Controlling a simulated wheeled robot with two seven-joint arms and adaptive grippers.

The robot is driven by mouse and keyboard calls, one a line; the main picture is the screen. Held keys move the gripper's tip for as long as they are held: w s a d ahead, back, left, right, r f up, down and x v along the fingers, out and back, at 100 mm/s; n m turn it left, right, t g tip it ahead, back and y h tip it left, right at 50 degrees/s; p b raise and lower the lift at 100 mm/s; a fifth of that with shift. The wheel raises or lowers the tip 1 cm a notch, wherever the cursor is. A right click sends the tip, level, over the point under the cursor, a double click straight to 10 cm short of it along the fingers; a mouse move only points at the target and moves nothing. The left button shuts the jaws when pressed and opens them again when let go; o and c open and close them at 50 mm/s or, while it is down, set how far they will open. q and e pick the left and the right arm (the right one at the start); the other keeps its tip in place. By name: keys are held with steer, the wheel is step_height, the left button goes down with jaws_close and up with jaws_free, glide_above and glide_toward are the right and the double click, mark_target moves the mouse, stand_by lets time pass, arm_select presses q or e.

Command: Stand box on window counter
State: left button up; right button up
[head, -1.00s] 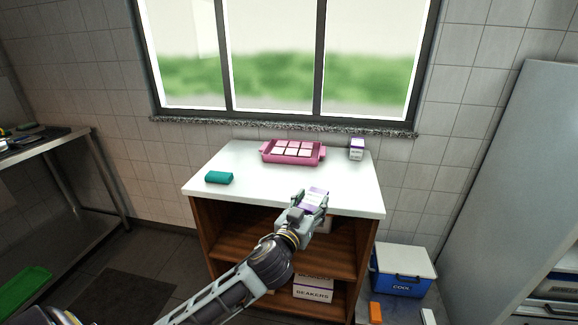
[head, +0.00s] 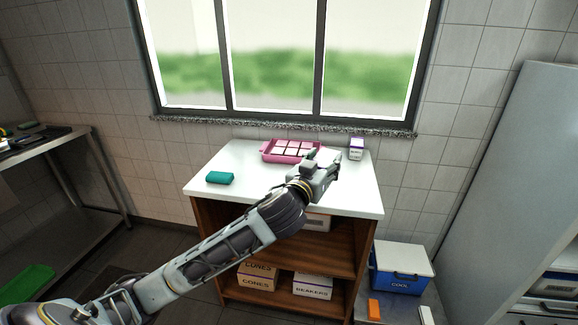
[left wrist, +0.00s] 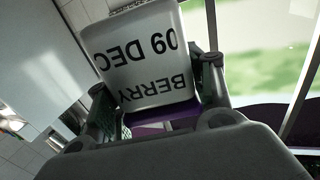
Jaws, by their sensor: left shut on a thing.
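A white box (left wrist: 135,62) with a purple band and the words BERRY and 09 DEC is between the fingers of my left gripper (left wrist: 155,85) in the left wrist view. Its print reads upside down there. In the head view my left gripper (head: 325,163) is above the right half of the white window counter (head: 240,200), shut on the box, which the gripper mostly hides. I cannot tell the gap between box and counter. Another white and purple box (head: 356,150) stands upright at the counter's back right corner. My right gripper is not in view.
A pink tray (head: 267,156) with pale squares stands at the counter's back. A teal item (head: 220,178) lies at the left. Boxes marked CONES (head: 257,283) and BEAKERS (head: 312,291) are on the shelf below. A blue cooler (head: 402,280) stands at the right.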

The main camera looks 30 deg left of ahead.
arm_select(q)
steer(key=w+r, duration=0.1)
steer(key=r, duration=0.2)
steer(key=w+d+r+p, duration=0.1)
steer(key=r, duration=0.2)
steer(key=w+d+r+p, duration=0.1)
steer(key=r, duration=0.3)
steer(key=shift+w, duration=0.4)
steer(key=w+a+f+n+y, duration=0.1)
steer(key=w+f+y, duration=0.1)
steer(key=w+f, duration=0.2)
steer(key=w+a+f+n+y+p, duration=0.1)
steer(key=w+a+f+n+y, duration=0.1)
steer(key=f, duration=0.7)
steer(key=w+y, duration=0.1)
steer(key=w, duration=0.1)
steer(key=shift+w+a+g, duration=0.25)
steer(key=shift+w+g, duration=0.05)
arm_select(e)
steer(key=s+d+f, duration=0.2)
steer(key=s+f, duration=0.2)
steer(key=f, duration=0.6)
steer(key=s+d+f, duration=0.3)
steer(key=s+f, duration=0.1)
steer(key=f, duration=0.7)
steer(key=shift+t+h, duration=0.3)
arm_select(q)
steer(key=shift+f, duration=0.15)
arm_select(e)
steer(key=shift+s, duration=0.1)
